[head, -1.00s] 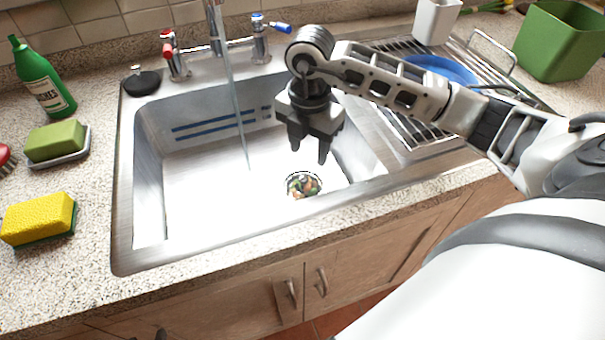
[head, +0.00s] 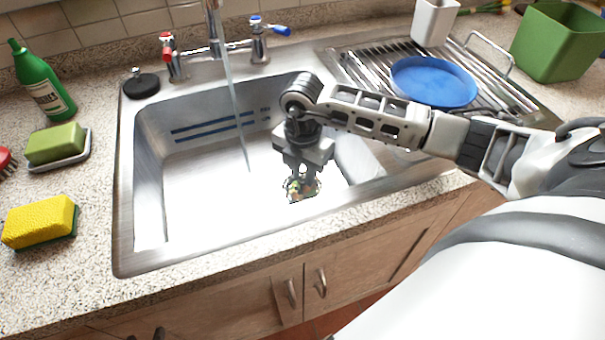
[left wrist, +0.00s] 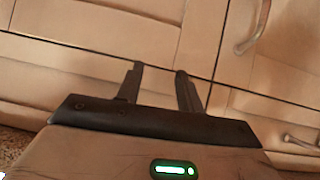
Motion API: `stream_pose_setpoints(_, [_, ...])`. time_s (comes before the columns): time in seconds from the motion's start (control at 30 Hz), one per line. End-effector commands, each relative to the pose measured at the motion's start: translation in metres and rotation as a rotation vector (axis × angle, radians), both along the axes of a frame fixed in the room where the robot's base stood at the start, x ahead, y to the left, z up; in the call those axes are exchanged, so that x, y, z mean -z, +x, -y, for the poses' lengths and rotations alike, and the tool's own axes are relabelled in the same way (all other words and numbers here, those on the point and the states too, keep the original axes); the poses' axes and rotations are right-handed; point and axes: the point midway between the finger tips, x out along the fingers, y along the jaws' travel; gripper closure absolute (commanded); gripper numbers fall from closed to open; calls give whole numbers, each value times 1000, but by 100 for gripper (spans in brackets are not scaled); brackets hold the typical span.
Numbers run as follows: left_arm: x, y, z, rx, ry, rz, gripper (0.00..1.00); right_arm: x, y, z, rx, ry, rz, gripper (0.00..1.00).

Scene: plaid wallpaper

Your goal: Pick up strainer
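The strainer (head: 301,196) sits at the drain on the sink floor, with bits of green and orange scraps in it. My right gripper (head: 300,178) is down in the sink (head: 200,200), pointing down right over the strainer and partly covering it. Its fingertips overlap the strainer's far part; whether they touch it, and how far apart they are, I cannot tell. My left gripper (left wrist: 160,80) shows in the left wrist view, its two fingers apart and nothing between them, in front of the wooden cabinet doors.
Water runs from the faucet (head: 215,30) into the sink left of my right arm. A black plug (head: 141,86), green bottle (head: 42,80), soap dish (head: 60,165) and yellow sponge (head: 38,220) stand on the left. A blue plate (head: 433,82) lies on the drainer at right.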

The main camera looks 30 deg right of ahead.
Motion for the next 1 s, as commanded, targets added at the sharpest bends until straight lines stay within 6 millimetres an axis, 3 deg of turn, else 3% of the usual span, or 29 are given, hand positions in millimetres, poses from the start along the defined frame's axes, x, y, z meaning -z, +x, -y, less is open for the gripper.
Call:
stream_pose_setpoints(0.03, [0, 0, 0, 0, 0, 0, 63, 0, 0, 0, 0, 0, 0, 91])
stream_pose_setpoints(0.07, [0, 0, 0, 0, 0, 0, 63, 0, 0, 0, 0, 0, 0, 99])
stream_pose_setpoints(0.1, [0, 0, 0, 0, 0, 0, 63, 0, 0, 0, 0, 0, 0, 100])
stream_pose_setpoints(0.47, [0, 0, 0, 0, 0, 0, 63, -9, 1, 0, 0, 2, 4, 100])
stream_pose_setpoints(0.87, [2, 0, 0, -1, -3, 0, 63, -84, 1, 0, 0, 0, 4, 100])
stream_pose_setpoints(1.0, [-8, 1, 0, -1, -3, 2, 63, -114, 1, 0, 1, 1, 5, 100])
